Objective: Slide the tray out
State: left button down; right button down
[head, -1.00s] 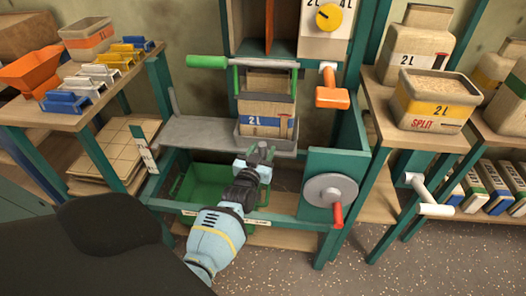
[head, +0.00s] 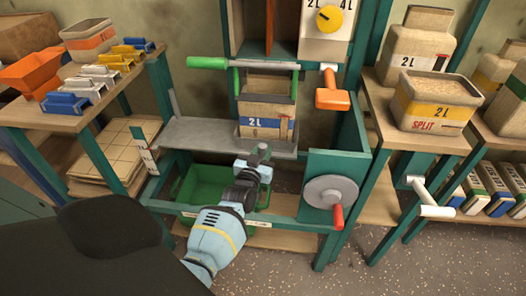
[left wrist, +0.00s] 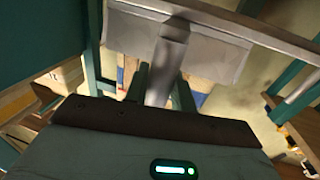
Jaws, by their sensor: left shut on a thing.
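The grey metal tray (head: 195,134) lies level in the green frame, below the tall box housing. A tan container with a blue band (head: 266,122) stands on its right part, behind a green gate. My left gripper (head: 262,152) is at the tray's front edge, shut on a grey handle bar (left wrist: 168,62) there. The left wrist view shows this bar running down from the tray's underside (left wrist: 185,48) between the dark fingers (left wrist: 160,95). The fingertips are partly hidden in the head view. My right gripper is out of view.
A green bin (head: 210,183) sits under the tray. A grey disc with a red crank (head: 331,192) is to the right of my left gripper. An orange handle (head: 332,92) and a green-gripped lever (head: 208,62) stick out above. Side shelves hold containers; the speckled floor in front is clear.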

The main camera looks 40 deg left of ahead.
pick_arm(q)
jog(key=s+a, duration=0.8)
jog(key=a, duration=0.5)
jog(key=s+a, duration=0.7)
jog(key=a, duration=0.5)
jog(key=shift+s+a, duration=0.4)
jog(key=shift+a, duration=0.1)
jog(key=c, duration=1.2)
grip_release()
jog(key=shift+s+a, duration=0.1)
jog(key=shift+s, duration=0.05)
jog(key=p+v, duration=0.1)
jog(key=v, duration=0.7)
